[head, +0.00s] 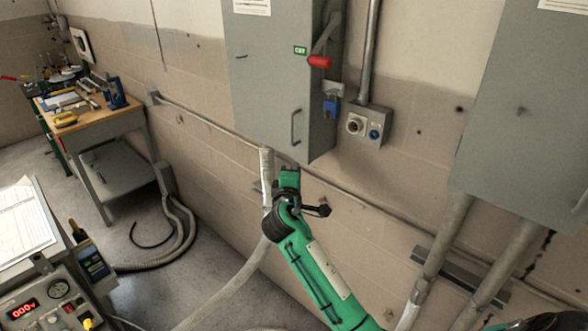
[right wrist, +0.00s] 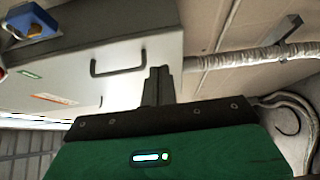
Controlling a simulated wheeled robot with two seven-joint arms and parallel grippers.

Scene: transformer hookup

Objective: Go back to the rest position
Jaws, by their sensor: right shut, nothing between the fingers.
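My right arm, green, reaches up from the lower middle of the head view. Its gripper (head: 289,172) is below the front of a grey wall cabinet (head: 270,75). In the right wrist view the dark fingers (right wrist: 158,84) are together with nothing between them. They overlap the cabinet's lower edge in that picture, near its bar handle (right wrist: 107,60); I cannot tell the gap. My left gripper is out of view.
A pale hose (head: 266,165) runs beside my right gripper. The cabinet's side has a red-handled lever (head: 319,62) and a blue padlock (head: 331,108). A socket box (head: 364,128) is to its right. A workbench (head: 95,118) and an instrument panel (head: 50,300) are at left.

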